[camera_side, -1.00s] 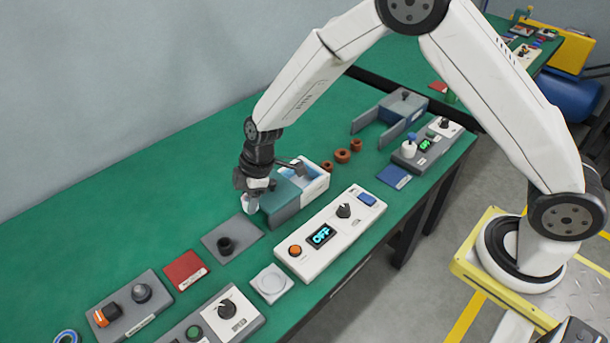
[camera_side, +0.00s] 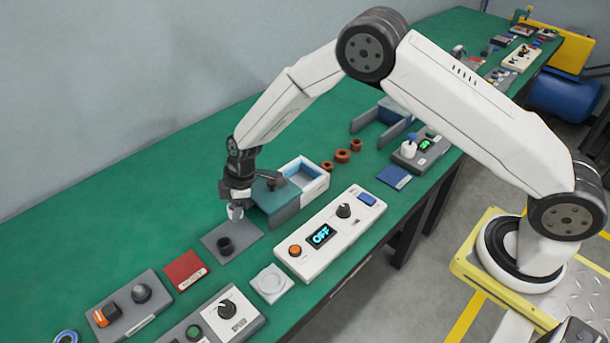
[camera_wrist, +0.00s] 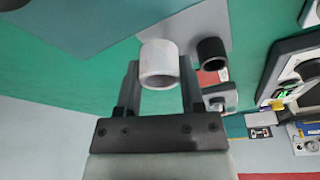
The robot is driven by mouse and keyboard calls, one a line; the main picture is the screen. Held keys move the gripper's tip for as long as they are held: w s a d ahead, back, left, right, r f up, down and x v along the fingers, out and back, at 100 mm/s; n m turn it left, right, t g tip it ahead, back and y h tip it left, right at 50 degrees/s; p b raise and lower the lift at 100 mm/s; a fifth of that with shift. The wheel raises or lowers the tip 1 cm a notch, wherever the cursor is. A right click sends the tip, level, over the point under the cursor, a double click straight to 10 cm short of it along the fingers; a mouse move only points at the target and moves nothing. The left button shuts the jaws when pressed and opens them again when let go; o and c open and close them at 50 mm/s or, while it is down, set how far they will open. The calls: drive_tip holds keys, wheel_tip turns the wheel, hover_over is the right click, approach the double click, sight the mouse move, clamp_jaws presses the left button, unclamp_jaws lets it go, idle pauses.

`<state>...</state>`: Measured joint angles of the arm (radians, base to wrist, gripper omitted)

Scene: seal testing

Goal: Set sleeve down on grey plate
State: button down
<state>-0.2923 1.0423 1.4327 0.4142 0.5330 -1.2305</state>
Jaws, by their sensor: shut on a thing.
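The sleeve (camera_wrist: 158,64) is a short, light grey-white hollow tube. My gripper (camera_wrist: 160,85) is shut on it, with one finger on each side in the wrist view. In the side view my gripper (camera_side: 236,208) is over the far edge of the grey plate (camera_side: 222,232), and the sleeve shows small and pale below it. A black ring-like part (camera_side: 225,246) stands on the plate. It also shows in the wrist view (camera_wrist: 211,52), beside the sleeve and apart from it. The gap between sleeve and plate is hard to judge.
A teal and white box with a blue inside (camera_side: 304,176) stands close right of my gripper. A white control panel reading OFF (camera_side: 335,232) is in front of it. A red plate (camera_side: 185,270) lies left of the grey plate. The green table behind is clear.

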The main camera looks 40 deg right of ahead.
sight(234, 225)
drive_tip(key=shift+w+f, duration=0.2)
drive_tip(key=shift+f, duration=1.5)
drive_tip(key=shift+f, duration=0.15)
drive_tip(key=shift+c, duration=1)
unclamp_jaws()
drive_tip(key=v, duration=1.2)
